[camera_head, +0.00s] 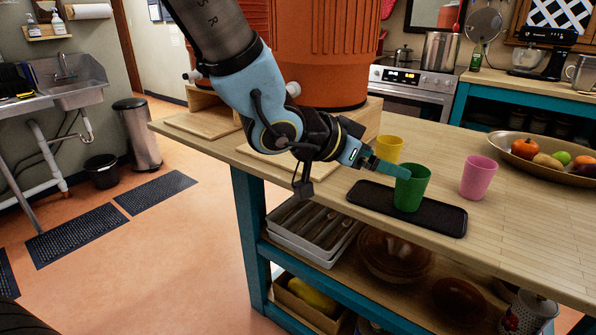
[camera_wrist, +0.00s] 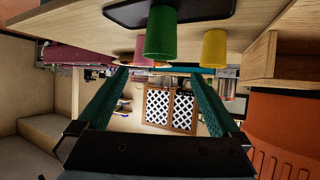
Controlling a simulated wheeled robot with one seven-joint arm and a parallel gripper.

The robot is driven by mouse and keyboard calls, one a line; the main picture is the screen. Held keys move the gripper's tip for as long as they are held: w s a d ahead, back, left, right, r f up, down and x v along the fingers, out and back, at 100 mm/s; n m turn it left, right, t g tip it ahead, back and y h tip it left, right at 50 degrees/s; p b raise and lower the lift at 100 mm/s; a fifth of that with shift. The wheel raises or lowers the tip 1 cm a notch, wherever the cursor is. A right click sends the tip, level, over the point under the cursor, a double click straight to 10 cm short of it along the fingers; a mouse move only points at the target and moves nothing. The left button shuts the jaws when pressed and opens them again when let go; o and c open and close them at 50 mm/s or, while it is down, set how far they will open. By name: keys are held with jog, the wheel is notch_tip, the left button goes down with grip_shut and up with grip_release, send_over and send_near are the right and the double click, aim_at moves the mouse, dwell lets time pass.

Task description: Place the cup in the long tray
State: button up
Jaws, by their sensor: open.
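A green cup (camera_head: 413,188) stands upright on the long black tray (camera_head: 450,219), which lies on the wooden counter. A yellow cup (camera_head: 388,149) and a pink cup (camera_head: 478,177) stand on the counter behind and to the right of the tray. My gripper (camera_head: 407,173) is at the green cup's rim, coming from the left; its finger overlaps the cup in the head view. In the wrist view, which is upside down, the fingers are spread and empty, and the green cup (camera_wrist: 160,35) lies beyond the fingertips. I cannot tell whether a finger touches the cup.
A bowl of fruit (camera_head: 548,166) stands at the right of the counter. A large orange container (camera_head: 318,55) stands behind my arm. Wooden boards (camera_head: 205,123) lie at the left. The shelf below holds a cutlery tray (camera_head: 312,228). Bare counter lies right of the tray.

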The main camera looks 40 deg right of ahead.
jog(key=w+a+f+n+t+y, duration=0.3)
jog(key=w+a+n, duration=0.1)
jog(key=w+a, duration=0.65)
jog(key=w+a+f+n+t+y, duration=0.2)
jog(key=w+a+n+t+y, duration=0.15)
jog(key=w+a, duration=0.7)
jog(key=a+f+n+g+y, duration=0.2)
jog(key=a+n, duration=0.3)
jog(key=a, duration=0.8)
jog(key=a+f+n+g+y, duration=0.1)
jog(key=a+n, duration=0.4)
jog(key=a, duration=0.8)
jog(key=shift+s+f+g+y, duration=0.3)
jog(key=shift+f+y, duration=0.2)
jog(key=shift+y, duration=0.75)
jog(key=shift+w+n, duration=0.1)
jog(key=shift+n, duration=0.15)
